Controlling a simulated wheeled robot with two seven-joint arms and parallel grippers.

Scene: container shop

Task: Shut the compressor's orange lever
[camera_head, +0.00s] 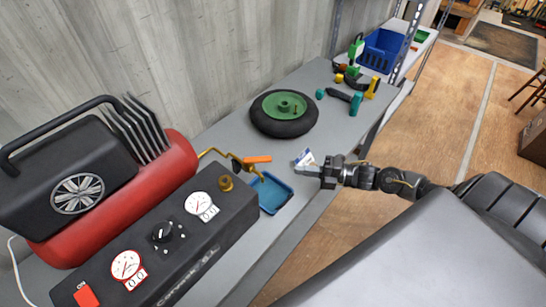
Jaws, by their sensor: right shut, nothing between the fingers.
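The compressor is a red tank (170,170) with a black motor housing and a dark control box (190,230) in front. Its orange lever (257,159) sits on a brass fitting at the end of a bent brass pipe (215,151), pointing right in the picture. An orange switch (86,296) marked ON is on the box's lower left. My right gripper (303,169) is shut and empty, a short gap to the right of the lever's tip, over the bench. My left gripper is not in view.
A blue tray (270,193) lies on the grey bench (232,128) below the lever. A black wheel with a green hub (284,113), several tools (355,100) and a blue bin (381,50) stand farther back. A grey wall borders the bench.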

